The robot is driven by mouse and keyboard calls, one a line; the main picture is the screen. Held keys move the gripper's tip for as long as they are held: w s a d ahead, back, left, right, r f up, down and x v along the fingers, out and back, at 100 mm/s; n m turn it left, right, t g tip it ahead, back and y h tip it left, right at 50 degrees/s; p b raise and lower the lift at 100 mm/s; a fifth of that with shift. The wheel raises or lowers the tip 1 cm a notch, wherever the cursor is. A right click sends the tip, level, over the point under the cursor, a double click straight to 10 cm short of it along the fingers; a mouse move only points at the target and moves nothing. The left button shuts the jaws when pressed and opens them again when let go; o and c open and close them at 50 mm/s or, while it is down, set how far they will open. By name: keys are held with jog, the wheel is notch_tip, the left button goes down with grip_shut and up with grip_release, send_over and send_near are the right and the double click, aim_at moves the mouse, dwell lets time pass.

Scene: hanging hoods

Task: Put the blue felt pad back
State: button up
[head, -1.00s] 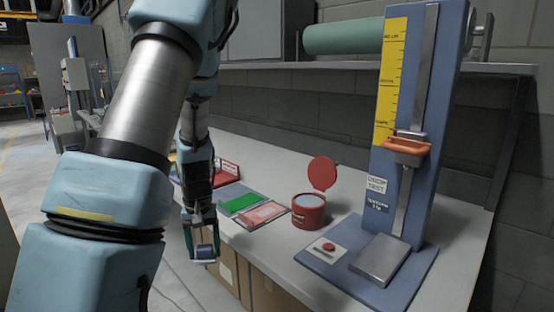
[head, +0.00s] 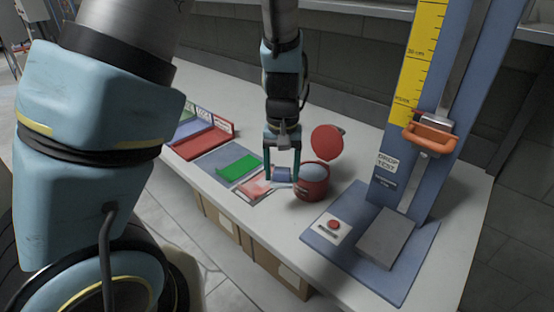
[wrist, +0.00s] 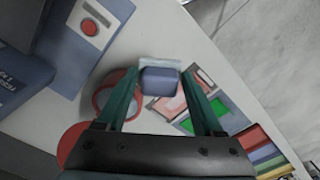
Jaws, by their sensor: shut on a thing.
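My gripper (head: 282,168) is shut on a small blue block-like piece with a paler plate on it, which looks like the blue felt pad (head: 283,174). In the wrist view the pad (wrist: 160,80) sits between the teal fingertips (wrist: 160,92).
A red tub (head: 313,186) with its lid open stands right of my gripper. A green panel (head: 240,168) lies left of it. A tall blue drop-test stand (head: 412,150) with an orange handle (head: 430,136) and red button (head: 333,225) is at right. The bench front edge is close.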

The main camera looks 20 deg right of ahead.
jog(key=shift+f+b, duration=4.55)
jog(key=shift+f, duration=0.85)
jog(key=shift+f+b, duration=0.35)
jog(key=shift+f, duration=0.25)
jog(key=o, duration=1.2)
jog(key=shift+r, duration=0.15)
notch_tip(320, 180, up, 11)
jog(key=shift+f, duration=0.2)
jog(key=w+a+n+t, duration=0.1)
jog(key=a+n, duration=0.2)
jog(key=a, duration=2.2)
jog(key=shift+w+a+f+n+t, duration=0.15)
jog(key=shift+w+f+n+t, duration=0.05)
jog(key=shift+n+t, duration=0.1)
